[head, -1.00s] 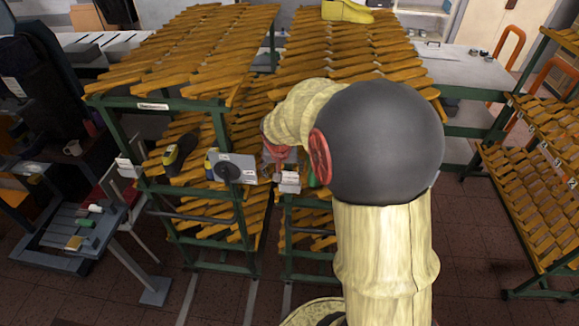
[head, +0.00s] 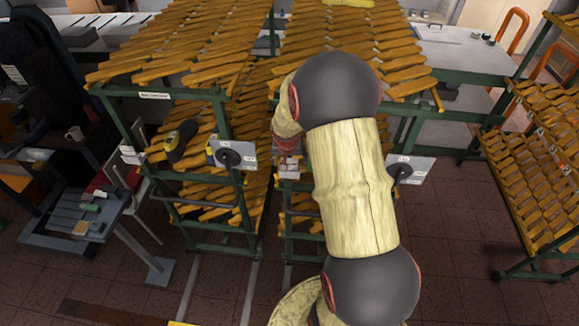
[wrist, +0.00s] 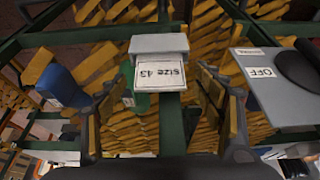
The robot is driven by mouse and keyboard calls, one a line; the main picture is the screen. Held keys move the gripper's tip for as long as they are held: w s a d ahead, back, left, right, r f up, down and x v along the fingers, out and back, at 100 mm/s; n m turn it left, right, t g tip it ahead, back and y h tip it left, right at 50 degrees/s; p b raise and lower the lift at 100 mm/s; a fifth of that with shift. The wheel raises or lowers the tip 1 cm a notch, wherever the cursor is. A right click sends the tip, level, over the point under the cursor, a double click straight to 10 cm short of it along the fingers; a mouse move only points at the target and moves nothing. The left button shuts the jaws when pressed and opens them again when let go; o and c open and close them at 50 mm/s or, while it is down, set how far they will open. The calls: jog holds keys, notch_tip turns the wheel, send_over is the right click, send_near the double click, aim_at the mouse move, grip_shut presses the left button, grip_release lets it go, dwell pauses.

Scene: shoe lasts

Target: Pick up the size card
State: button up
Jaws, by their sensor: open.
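The size card (wrist: 160,76) is a small white card that reads "size 43" upside down in the wrist view. It sits in a grey holder (wrist: 159,44) on the green rack frame. In the head view the card (head: 289,174) is a small pale patch just below my gripper (head: 287,150), partly crowded by it. In the wrist view my gripper (wrist: 161,82) is open, with one finger on each side of the card. I see no finger closed on it; whether one touches it I cannot tell.
A grey switch panel (wrist: 272,85) marked OFF, with a dark knob, is close to the right finger. A blue object (wrist: 62,86) is at the left. Wooden slats and green rails surround the card. A wheeled rack (head: 540,150) stands at the right.

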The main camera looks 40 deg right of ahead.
jog(key=c, duration=0.3)
jog(key=c, duration=0.9)
